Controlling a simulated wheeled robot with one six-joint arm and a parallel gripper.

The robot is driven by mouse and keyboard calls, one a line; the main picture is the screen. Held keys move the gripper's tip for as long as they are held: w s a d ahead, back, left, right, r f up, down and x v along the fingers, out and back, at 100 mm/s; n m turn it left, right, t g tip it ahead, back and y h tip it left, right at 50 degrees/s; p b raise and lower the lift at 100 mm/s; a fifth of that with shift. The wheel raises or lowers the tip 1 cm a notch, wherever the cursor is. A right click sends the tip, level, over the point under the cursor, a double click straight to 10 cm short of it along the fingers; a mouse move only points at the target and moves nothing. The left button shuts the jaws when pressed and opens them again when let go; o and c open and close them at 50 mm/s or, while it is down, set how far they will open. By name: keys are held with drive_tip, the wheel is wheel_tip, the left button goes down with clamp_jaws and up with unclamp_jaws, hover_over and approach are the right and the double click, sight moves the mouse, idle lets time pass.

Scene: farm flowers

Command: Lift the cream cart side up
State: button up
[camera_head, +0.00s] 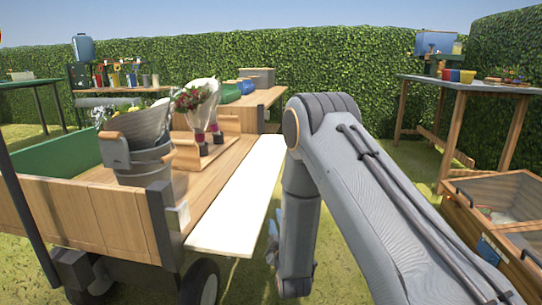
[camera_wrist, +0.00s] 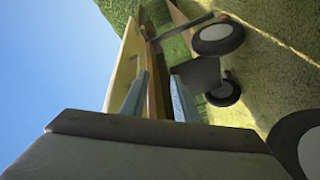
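The cream cart side (camera_head: 240,200) is a long pale panel along the near right side of the wooden flower cart. It lies folded out, roughly level with the cart bed. In the wrist view it (camera_wrist: 126,60) stretches away beyond my fingers, seen at a steep tilt. My gripper (camera_wrist: 158,98) has two pale blue fingers set apart, with the panel's edge and brown wood showing between and beyond them. I cannot tell whether they touch the panel. In the head view my gripper (camera_head: 274,238) is mostly hidden behind my arm, just right of the panel.
The cart bed (camera_head: 214,172) carries metal buckets (camera_head: 146,160) and wrapped bouquets (camera_head: 197,110). Cart wheels (camera_head: 201,285) stand below, and show in the wrist view (camera_wrist: 218,36). A wooden crate (camera_head: 500,215) and table (camera_head: 470,88) are at right. Grass lies between.

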drive_tip(key=shift+s+d+f+p, duration=0.15)
drive_tip(key=shift+s+p, duration=0.15)
drive_tip(key=shift+s, duration=0.6)
drive_tip(key=shift+s+d+r+p, duration=0.1)
drive_tip(key=shift+s+d+p, duration=0.15)
drive_tip(key=shift+s, duration=0.7)
drive_tip(key=shift+s+d+f+p, duration=0.1)
drive_tip(key=shift+s+p, duration=0.25)
drive_tip(key=shift+s, duration=0.55)
